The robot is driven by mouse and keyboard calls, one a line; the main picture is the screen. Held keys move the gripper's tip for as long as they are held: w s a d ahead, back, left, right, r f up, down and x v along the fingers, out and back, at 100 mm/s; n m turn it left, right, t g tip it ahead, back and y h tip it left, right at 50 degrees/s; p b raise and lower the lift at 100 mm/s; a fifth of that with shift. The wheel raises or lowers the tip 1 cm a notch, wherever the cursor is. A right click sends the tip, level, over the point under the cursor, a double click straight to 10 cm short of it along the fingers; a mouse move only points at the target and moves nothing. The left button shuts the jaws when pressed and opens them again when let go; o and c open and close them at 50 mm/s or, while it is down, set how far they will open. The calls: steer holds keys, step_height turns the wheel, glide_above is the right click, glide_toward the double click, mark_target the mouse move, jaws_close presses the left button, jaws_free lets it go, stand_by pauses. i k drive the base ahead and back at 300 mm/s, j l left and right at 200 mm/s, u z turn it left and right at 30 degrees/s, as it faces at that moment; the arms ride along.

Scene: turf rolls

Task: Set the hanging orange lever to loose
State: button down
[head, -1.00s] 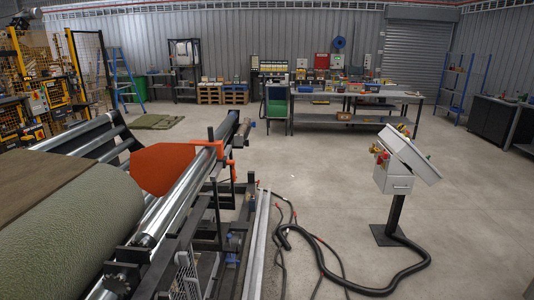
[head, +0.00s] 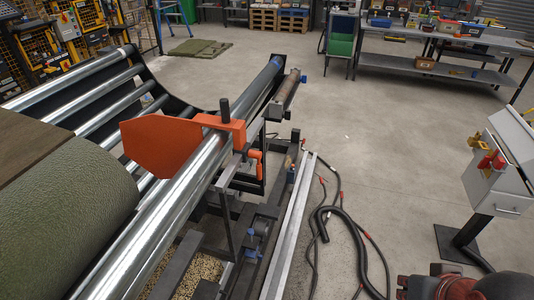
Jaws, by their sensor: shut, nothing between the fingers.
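The small orange lever (head: 256,165) hangs down below the right end of an orange clamp block (head: 228,129), beside the dark frame of the roller machine. A large orange plate (head: 160,146) reaches left from the block, over the metal rollers. A dark upright knob (head: 225,111) stands on top of the block. The lever is small in this view, and I cannot tell its setting. My gripper is not in view. A red and dark part at the bottom right corner seems to be my arm, well away from the lever.
A green turf roll (head: 75,215) lies on the left of the machine. A control box on a post (head: 497,180) stands at the right. Black hoses (head: 325,225) lie on the floor beside the machine's rail (head: 290,230). Open floor lies beyond.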

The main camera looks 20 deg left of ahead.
mark_target(258, 155)
steer(key=i+u, duration=0.1)
steer(key=i, duration=0.75)
